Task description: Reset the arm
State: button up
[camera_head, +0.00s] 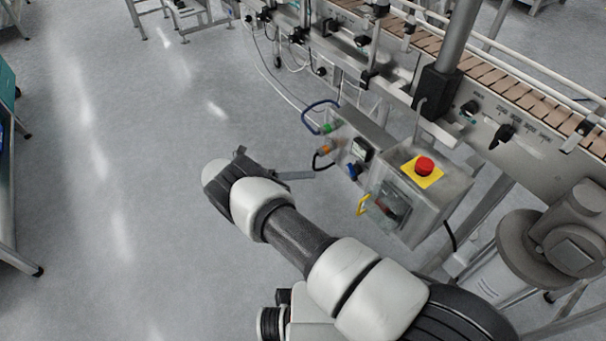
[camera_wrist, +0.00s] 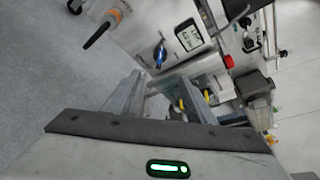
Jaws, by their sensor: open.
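My arm reaches across the lower middle of the camera_head view. My gripper (camera_head: 300,175) points right toward the control boxes of the piston filler, and one grey finger shows there. In the wrist view, my gripper (camera_wrist: 165,92) has its fingers apart, and I see nothing held between them. Beyond the fingers are a display (camera_wrist: 188,36), a blue switch (camera_wrist: 160,53) and a red button (camera_wrist: 229,62). My gripper appears apart from the boxes, but the exact gap is hard to tell.
A grey control box with a red emergency button (camera_head: 425,165) on a yellow plate stands right of my gripper. A smaller box (camera_head: 352,150) with cables is beside it. The conveyor (camera_head: 490,80) runs along the upper right. Open floor (camera_head: 130,180) lies to the left.

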dwell(0.3)
jog(key=w+d+r+m+g+y, duration=0.1)
jog(key=d+r+m+g+y, duration=0.1)
jog(key=r+m, duration=0.35)
jog(key=w+d+r+m+g+y, duration=0.1)
jog(key=d+r+m+g, duration=0.15)
jog(key=r, duration=0.65)
jog(key=s+d+r+m+y, duration=0.3)
jog(key=d+r+m, duration=0.1)
jog(key=r, duration=0.5)
jog(key=s+d+r+m+y, duration=0.3)
jog(key=s+d+r+m, duration=0.15)
jog(key=r, duration=0.35)
jog(key=s+d+r+m+t+y, duration=0.1)
jog(key=s+r+m+t+y, duration=0.1)
jog(key=s+r+m, duration=0.45)
jog(key=s+d+r+m+t+y, duration=0.1)
jog(key=s+m+t, duration=0.15)
jog(key=s, duration=0.65)
jog(key=s+d+r+m+t+y, duration=0.1)
jog(key=s+d+r+m+y, duration=0.15)
jog(key=s+m, duration=0.45)
notch_tip(320, 180, up, 28)
jog(key=a+p, duration=0.1)
jog(key=p, duration=2.6)
jog(key=shift+s+n, duration=0.45)
